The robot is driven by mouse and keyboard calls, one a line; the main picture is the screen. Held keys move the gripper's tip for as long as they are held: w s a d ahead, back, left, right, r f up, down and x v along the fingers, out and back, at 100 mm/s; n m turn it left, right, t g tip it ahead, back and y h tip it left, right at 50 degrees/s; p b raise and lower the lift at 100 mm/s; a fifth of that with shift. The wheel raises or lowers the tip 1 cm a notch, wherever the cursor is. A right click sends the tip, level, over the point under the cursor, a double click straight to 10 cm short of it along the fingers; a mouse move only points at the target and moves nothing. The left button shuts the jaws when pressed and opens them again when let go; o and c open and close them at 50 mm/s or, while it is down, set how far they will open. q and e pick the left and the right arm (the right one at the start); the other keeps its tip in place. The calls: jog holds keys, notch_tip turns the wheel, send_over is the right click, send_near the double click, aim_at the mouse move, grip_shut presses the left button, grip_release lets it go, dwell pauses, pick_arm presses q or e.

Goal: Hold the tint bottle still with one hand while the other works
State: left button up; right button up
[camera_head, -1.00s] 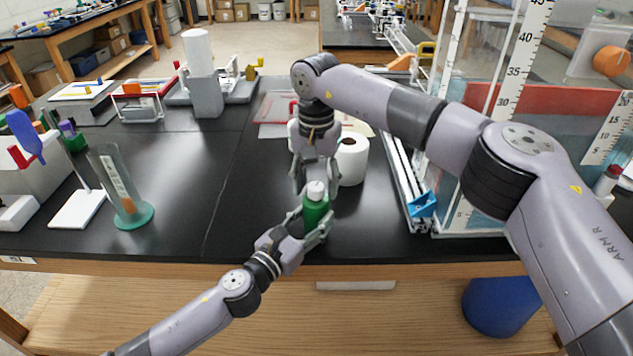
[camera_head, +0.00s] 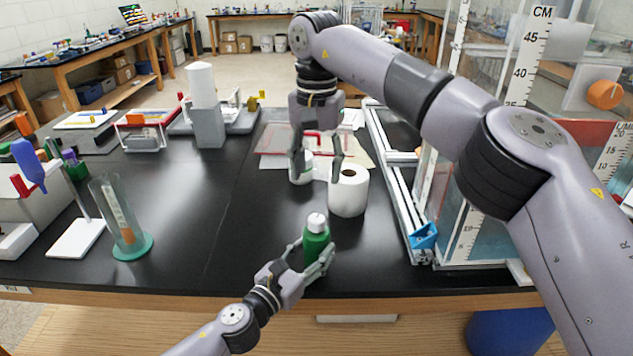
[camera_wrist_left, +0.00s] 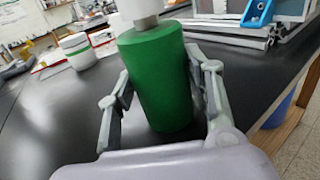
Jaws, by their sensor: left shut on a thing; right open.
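The tint bottle (camera_head: 316,241) is green with a white cap and stands upright on the black bench near its front edge. My left gripper (camera_head: 318,262) is shut around its lower body from the near side. In the left wrist view the green bottle (camera_wrist_left: 158,80) sits between the two fingers (camera_wrist_left: 160,105), and its cap is cut off at the top. My right gripper (camera_head: 318,150) is open, beyond the bottle and above the bench. A small white container (camera_head: 300,170) shows below its fingers; I see no grip on it.
A white paper roll (camera_head: 349,192) stands just behind and right of the bottle. A red-framed tray with papers (camera_head: 285,142) lies further back. A metal rail with a blue clip (camera_head: 423,236) and a clear scaled tank (camera_head: 465,215) are at right. A glass cylinder (camera_head: 118,220) stands left.

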dwell(0.3)
pick_arm(q)
jog(key=o, duration=1.3)
jog(key=shift+o, duration=0.2)
jog(key=shift+s+a, duration=0.1)
